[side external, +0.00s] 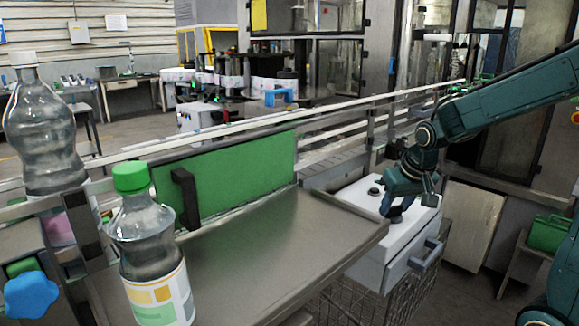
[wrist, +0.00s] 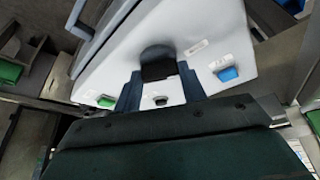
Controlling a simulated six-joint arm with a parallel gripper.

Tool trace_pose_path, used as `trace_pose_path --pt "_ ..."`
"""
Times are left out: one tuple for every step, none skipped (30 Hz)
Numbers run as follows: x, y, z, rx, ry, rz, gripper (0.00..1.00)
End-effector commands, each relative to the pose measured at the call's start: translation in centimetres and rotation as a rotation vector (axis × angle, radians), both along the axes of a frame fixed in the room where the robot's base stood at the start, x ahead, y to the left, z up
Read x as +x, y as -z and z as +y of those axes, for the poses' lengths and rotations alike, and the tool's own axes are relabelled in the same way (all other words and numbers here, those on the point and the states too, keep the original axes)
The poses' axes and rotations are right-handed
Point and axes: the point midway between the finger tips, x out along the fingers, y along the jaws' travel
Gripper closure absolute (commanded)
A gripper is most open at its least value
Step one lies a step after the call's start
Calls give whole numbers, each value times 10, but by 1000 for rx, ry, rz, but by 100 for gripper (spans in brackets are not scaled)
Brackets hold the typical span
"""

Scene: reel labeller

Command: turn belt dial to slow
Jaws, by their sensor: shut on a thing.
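The white control box (side external: 400,248) stands at the right end of the metal tray in the side view. Its sloping top panel (wrist: 205,30) fills the upper middle of the wrist view. A black dial (wrist: 156,54) stands on that panel. My gripper (wrist: 159,71) has its two fingers on either side of the dial and is shut on it. In the side view my gripper (side external: 396,208) points down onto the top of the box and hides the dial. The dial's pointer and setting marks cannot be made out.
A green button (wrist: 106,102), a small black knob (wrist: 160,100) and a blue button (wrist: 228,74) sit close by on the panel. The metal tray (side external: 250,255) is bare in its middle. A green-capped bottle (side external: 150,255) stands at its left.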

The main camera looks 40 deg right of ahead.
Motion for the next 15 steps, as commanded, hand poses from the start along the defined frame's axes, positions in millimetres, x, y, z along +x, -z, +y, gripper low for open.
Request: trace_pose_path --pt "0 -1 0 -2 -3 -3 82" --pt "0 -1 0 -2 -3 -3 82" --pt "0 -1 0 -2 -3 -3 82" --pt "0 -1 0 -2 -3 -3 82" --pt "1 -1 0 -2 -3 -3 82" --pt "1 -1 0 -2 -3 -3 82" --pt "1 -1 0 -2 -3 -2 57" --pt "1 -1 0 -2 -3 -2 51" --pt "0 -1 0 -2 -2 -1 43" --pt "0 -1 0 -2 -2 -1 37" --pt "0 -1 0 -2 -2 -1 37" --pt "0 -1 0 -2 -2 -1 37" --pt "0 -1 0 -2 -2 -1 37" --pt "0 0 0 -1 -2 -1 37" --pt "0 0 0 -1 -1 -1 37"
